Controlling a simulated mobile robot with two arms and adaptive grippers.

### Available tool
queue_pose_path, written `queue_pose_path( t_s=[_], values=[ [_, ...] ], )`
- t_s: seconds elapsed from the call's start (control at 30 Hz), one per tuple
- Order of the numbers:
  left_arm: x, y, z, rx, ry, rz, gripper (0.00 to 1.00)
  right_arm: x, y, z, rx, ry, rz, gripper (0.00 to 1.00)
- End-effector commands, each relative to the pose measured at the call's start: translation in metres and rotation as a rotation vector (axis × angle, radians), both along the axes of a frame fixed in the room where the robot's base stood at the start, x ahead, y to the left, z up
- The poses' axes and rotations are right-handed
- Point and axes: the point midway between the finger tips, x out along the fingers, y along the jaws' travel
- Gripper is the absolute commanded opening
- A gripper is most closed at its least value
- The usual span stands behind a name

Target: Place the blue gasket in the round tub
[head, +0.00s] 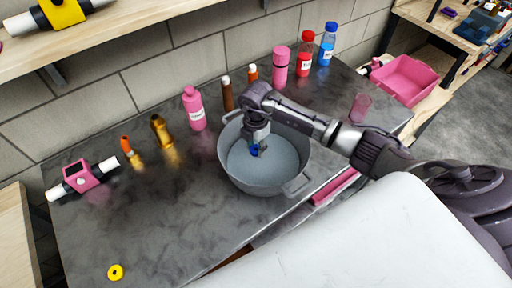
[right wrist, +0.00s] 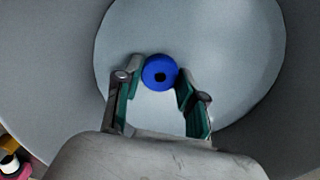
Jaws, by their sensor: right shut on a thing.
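The round tub (head: 236,178) is a grey metal basin with side handles, standing on the dark countertop. My right gripper (head: 258,148) reaches down inside the tub's rim. It is shut on the blue gasket (head: 254,150), a small thick ring with a dark hole. In the right wrist view the blue gasket (right wrist: 160,72) sits between the two green-padded fingertips (right wrist: 160,80), over the pale round bottom of the tub (right wrist: 225,50). I cannot tell whether the gasket touches the bottom. My left gripper is not in view.
A yellow ring (head: 115,272) lies at the counter's front left. A pink filter device (head: 84,178) lies at the left. Several bottles stand along the back, including a pink one (head: 194,108) near the tub. A pink bin (head: 405,80) is at the far right.

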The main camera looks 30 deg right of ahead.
Motion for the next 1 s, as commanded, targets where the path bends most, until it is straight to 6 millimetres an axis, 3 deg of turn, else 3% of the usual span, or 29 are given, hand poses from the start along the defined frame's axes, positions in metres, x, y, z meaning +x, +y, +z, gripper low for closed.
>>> queue_pose_path(
  t_s=[0.13, 0.53, 0.57, 0.7, 1.0],
  values=[
    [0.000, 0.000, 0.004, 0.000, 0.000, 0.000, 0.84, 0.000, 0.001, -0.016, 0.002, 0.002, 0.001, 0.25],
    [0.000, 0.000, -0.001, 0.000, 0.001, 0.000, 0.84, 0.000, 0.000, -0.023, 0.000, -0.001, 0.001, 0.25],
    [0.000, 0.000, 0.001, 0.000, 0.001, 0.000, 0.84, 0.000, 0.000, -0.021, 0.000, -0.001, 0.001, 0.45],
    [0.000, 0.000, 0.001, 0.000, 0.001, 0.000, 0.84, 0.000, 0.000, -0.021, 0.000, -0.001, 0.001, 0.65],
    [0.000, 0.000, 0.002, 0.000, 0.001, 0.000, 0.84, 0.000, 0.000, -0.019, 0.000, -0.001, 0.001, 0.65]
  ],
)
